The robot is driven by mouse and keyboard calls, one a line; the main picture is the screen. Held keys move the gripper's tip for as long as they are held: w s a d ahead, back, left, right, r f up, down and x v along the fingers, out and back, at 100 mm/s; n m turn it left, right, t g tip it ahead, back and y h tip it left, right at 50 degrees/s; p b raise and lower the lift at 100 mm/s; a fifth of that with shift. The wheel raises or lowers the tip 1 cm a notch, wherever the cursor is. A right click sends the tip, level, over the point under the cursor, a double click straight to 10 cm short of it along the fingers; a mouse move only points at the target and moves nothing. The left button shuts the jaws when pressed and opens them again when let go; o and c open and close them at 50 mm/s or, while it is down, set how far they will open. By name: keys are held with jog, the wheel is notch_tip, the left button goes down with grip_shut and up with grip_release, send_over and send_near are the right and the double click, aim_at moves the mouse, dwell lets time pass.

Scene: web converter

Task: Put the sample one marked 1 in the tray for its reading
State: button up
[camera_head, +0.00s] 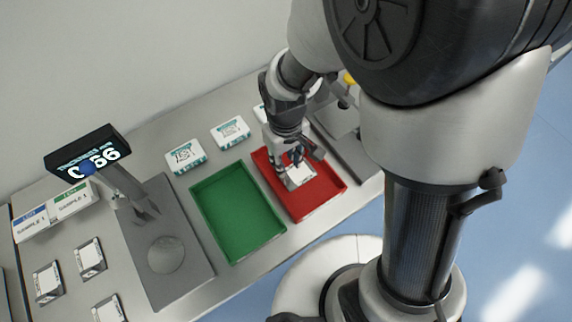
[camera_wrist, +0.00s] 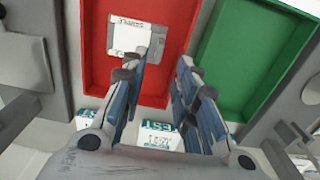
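A white square sample (camera_head: 300,176) in a grey frame lies flat in the red tray (camera_head: 332,190). In the wrist view the sample (camera_wrist: 130,38) shows an upside-down "SAMPLE" label; its number is not legible. My gripper (camera_head: 296,164) is over the red tray, close above the sample. In the wrist view my gripper (camera_wrist: 163,60) has its fingers apart with nothing between them; the left fingertip overlaps the sample's edge in the picture. The green tray (camera_head: 238,210) is empty. The gauge display (camera_head: 90,155) reads "THICKNESS" with digits ending in 66, partly covered by a blue ball.
The gauge's grey base (camera_head: 190,262) with an empty round plate stands left of the green tray. Several framed samples (camera_head: 90,257) lie further left, below white sample boxes (camera_head: 72,201). White-and-teal boxes (camera_head: 186,156) stand behind the trays. Another grey device (camera_head: 345,128) is at right.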

jog(key=s+d+r+m+t, duration=0.1)
jog(key=d+r, duration=0.3)
jog(key=r, duration=0.3)
jog(key=s+d+r+m+t, duration=0.1)
jog(key=d+r+m, duration=0.15)
jog(key=r, duration=0.45)
jog(key=s+d+r+m+t, duration=0.2)
jog(key=s+d+r+m, duration=0.1)
jog(key=s+d+r, duration=0.5)
jog(key=shift+s+t, duration=0.3)
jog(key=shift+s, duration=0.3)
notch_tip(320, 180, down, 5)
jog(key=b, duration=0.4)
jog(key=shift+r, duration=0.15)
jog(key=shift+a, duration=0.1)
jog(key=shift+a, duration=0.15)
